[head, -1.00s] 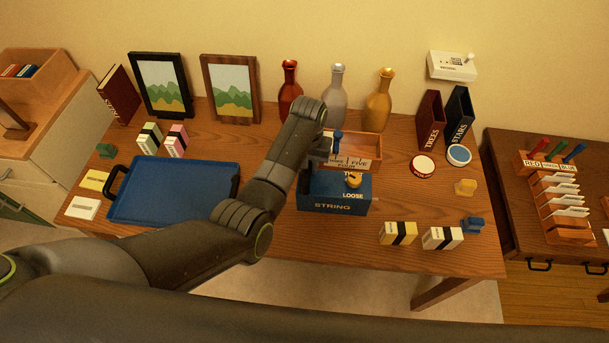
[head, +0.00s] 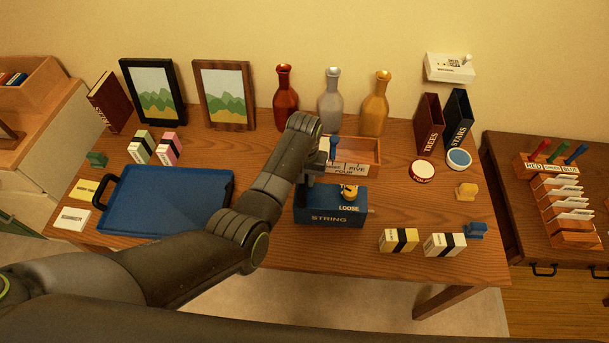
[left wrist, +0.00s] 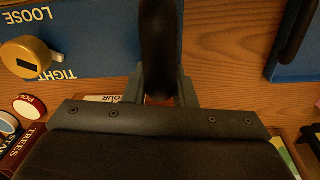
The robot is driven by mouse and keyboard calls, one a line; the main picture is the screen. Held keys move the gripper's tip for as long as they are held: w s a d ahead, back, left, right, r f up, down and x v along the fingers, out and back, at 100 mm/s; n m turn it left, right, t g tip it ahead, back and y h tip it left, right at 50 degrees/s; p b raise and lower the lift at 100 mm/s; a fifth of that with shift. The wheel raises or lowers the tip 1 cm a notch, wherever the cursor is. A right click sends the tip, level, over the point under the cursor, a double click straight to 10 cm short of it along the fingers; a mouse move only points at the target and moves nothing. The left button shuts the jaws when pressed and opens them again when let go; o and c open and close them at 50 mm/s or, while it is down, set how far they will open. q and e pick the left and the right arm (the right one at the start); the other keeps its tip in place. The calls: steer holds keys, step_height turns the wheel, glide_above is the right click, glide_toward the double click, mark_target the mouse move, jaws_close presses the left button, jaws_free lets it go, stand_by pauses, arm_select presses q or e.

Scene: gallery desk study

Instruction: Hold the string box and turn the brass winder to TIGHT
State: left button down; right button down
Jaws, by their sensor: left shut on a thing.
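The blue string box (head: 331,214) stands near the front middle of the table, with STRING on its front. The brass winder (head: 349,192) sits on its top by the word LOOSE; the left wrist view shows the winder (left wrist: 27,57) between LOOSE and TIGHT, with a dark mark on its face. Which word the mark points to is not clear. My left gripper (head: 306,180) is at the left end of the box. In the left wrist view the gripper (left wrist: 160,92) is shut on a dark upright part at the box's edge. My right gripper is out of view.
A wooden tray box (head: 365,146) stands close behind the string box. A blue tray (head: 222,205) lies to the left. Yellow (head: 398,240) and white (head: 445,244) banded boxes lie to the right. Bottles (head: 330,103) stand at the back.

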arm_select(q)
steer(key=shift+w+a+f+b, duration=0.1)
steer(key=shift+f+b, duration=1.35)
steer(key=shift+f, duration=1.2)
steer(key=c, duration=1.4)
jaws_free()
steer(key=shift+c, duration=0.2)
steer(key=c, duration=0.6)
steer(key=shift+c, duration=0.4)
